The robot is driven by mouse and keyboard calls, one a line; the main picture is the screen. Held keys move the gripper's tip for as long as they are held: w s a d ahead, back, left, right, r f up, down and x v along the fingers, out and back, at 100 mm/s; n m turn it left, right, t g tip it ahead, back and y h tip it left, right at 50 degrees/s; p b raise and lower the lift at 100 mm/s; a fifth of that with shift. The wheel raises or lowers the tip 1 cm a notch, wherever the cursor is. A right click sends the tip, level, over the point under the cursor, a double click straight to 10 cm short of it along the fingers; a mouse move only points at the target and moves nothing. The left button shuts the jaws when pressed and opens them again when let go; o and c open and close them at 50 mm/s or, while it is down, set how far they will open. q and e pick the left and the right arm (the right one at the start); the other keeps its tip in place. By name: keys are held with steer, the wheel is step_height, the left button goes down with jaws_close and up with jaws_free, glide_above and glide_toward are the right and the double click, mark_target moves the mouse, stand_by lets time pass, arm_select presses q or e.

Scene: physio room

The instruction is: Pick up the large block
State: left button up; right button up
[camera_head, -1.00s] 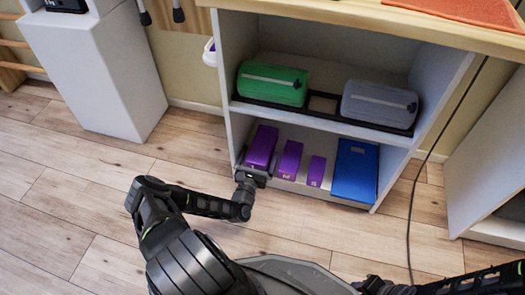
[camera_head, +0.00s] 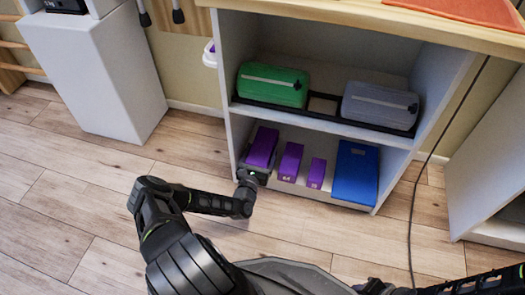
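The large purple block (camera_head: 262,145) stands at the left end of the lower shelf, beside a medium purple block (camera_head: 290,162) and a small purple block (camera_head: 316,173). My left gripper (camera_head: 255,172) is at the front end of the large block, low at the shelf's front edge. Its fingers seem to lie around or against the block's lower front, but they are small and partly hidden, so I cannot tell whether they are shut on it. My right arm shows at the bottom right; its gripper is out of the picture.
A blue box (camera_head: 356,172) stands right of the blocks on the lower shelf (camera_head: 330,196). A cable (camera_head: 417,185) hangs at the right. The wooden floor in front is clear.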

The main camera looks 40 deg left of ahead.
mark_target(261, 150)
arm_select(q)
steer(key=c, duration=1.2)
steer(key=shift+r, duration=0.1)
step_height(261, 150, up, 9)
steer(key=p, duration=0.4)
steer(key=shift+p, duration=0.35)
steer(key=shift+r, duration=0.45)
